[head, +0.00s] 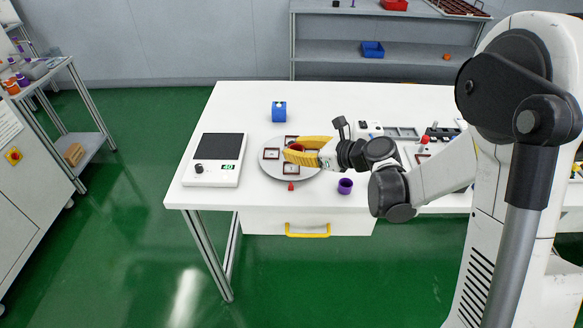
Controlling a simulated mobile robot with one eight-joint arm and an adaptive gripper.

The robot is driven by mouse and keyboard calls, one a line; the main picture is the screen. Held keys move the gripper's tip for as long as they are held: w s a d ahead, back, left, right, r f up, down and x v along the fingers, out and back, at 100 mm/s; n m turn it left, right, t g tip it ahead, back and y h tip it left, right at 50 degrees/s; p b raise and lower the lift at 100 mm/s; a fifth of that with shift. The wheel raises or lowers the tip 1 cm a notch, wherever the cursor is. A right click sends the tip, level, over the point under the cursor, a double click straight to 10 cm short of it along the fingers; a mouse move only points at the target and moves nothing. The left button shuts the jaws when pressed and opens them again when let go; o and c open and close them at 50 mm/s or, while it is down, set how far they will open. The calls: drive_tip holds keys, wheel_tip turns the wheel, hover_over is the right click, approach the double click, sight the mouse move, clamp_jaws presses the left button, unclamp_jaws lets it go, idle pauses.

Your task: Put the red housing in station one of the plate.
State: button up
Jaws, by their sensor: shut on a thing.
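The grey round plate (273,171) lies on the white table. Several square stations with dark red-brown frames show on it, at its left, back and front; its right side is hidden under my gripper. I cannot read which one is station one. My gripper (290,148) has yellow fingers and reaches over the plate from the right. It is shut on a small red thing, apparently the red housing (297,147), which is mostly hidden between the fingers. I cannot tell whether the housing touches the plate.
A scale (214,177) stands left of the plate, and a blue block (279,113) behind it. A small red piece (290,187) and a purple cup (345,186) stand near the front edge. Trays and small devices (403,133) crowd the right. The table's back left is clear.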

sight(291, 169)
drive_tip(key=shift+w+a+f, duration=0.15)
drive_tip(key=shift+a+f, duration=0.35)
drive_tip(key=shift+a, duration=0.2)
wheel_tip(291, 169, down, 4)
drive_tip(key=b, duration=0.2)
drive_tip(key=shift+b, duration=0.4)
drive_tip(key=shift+r, duration=0.1)
drive_tip(key=o, duration=0.8)
